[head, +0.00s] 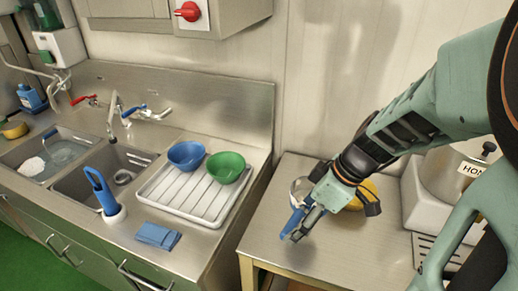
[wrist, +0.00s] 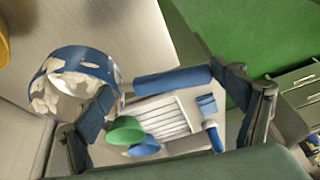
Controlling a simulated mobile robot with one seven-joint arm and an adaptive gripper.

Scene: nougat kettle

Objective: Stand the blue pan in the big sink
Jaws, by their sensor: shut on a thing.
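The blue pan shows in the wrist view as a round pan with a blue rim (wrist: 78,58) and pale residue inside. My gripper (head: 298,228) is shut on its blue handle (wrist: 172,80), above the steel side table. In the head view the pan (head: 301,188) is partly hidden behind my gripper. I cannot tell whether it touches the table. Two sink basins are at the left in the head view. The left basin (head: 45,150) holds water and a white thing. The right basin (head: 90,180) shows its drain and looks empty. I cannot tell which is bigger.
A white drainer tray (head: 165,200) beside the right basin holds a blue bowl (head: 186,155) and a green bowl (head: 226,167). A blue brush (head: 102,190) stands upright at the counter front, near a folded blue cloth (head: 158,235). Taps (head: 115,112) rise behind the basins.

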